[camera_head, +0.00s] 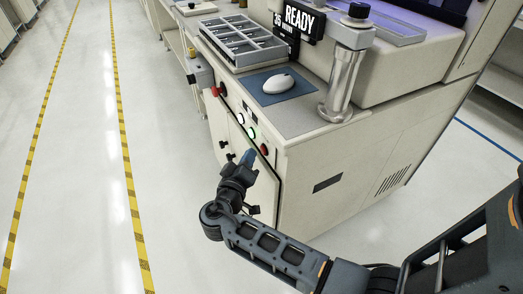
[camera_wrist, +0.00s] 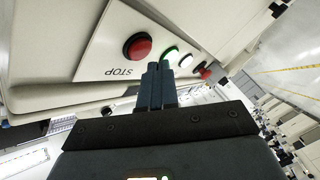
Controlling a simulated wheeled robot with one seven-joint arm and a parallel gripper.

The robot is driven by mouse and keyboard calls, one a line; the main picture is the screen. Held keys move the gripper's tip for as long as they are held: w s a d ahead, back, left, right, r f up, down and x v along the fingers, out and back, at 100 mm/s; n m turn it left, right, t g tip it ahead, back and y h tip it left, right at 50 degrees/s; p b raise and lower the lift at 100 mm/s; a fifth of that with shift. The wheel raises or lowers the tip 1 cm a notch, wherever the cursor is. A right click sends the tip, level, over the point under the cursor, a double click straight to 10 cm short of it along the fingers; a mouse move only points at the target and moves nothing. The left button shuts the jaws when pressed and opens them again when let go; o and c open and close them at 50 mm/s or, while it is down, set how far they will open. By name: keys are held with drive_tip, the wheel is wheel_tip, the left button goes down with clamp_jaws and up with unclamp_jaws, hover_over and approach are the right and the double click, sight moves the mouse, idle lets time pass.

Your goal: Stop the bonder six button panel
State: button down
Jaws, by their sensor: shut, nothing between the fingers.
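The bonder (camera_head: 330,200) is a cream machine with a READY sign (camera_head: 299,18) on top. Its button panel runs along the front edge, with a red button (camera_head: 264,149) at the near end, green and white lit buttons (camera_head: 251,133) beyond it, and another red one (camera_head: 222,89) at the far end. In the wrist view the large red button (camera_wrist: 137,46) has an upside-down STOP label (camera_wrist: 124,72) beside it. My gripper (camera_head: 249,156) is shut and empty, close to the near red button. In the wrist view its fingertips (camera_wrist: 160,66) are just below the STOP and green (camera_wrist: 171,53) buttons; contact is unclear.
A grey compartment tray (camera_head: 243,40), a white mouse (camera_head: 278,84) on a blue mat (camera_head: 293,91) and a metal post (camera_head: 343,85) stand on the bonder's top. The floor aisle on the left, with yellow-black tape lines (camera_head: 125,150), is clear.

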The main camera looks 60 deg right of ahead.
drive_tip(key=shift+s+d, duration=0.1)
idle(0.3)
drive_tip(key=shift+s+d, duration=0.15)
drive_tip(key=shift+d, duration=0.1)
drive_tip(key=shift+s+d, duration=0.25)
drive_tip(key=shift+d, duration=0.15)
idle(0.8)
idle(0.3)
drive_tip(key=shift+w+a+b, duration=0.5)
drive_tip(key=shift+a+b, duration=0.05)
drive_tip(key=shift+a, duration=0.15)
drive_tip(key=shift+a, duration=0.1)
drive_tip(key=w+a+b, duration=0.1)
drive_tip(key=a, duration=0.1)
drive_tip(key=w+a, duration=0.1)
drive_tip(key=a, duration=0.1)
drive_tip(key=shift+w+b, duration=0.4)
idle(0.7)
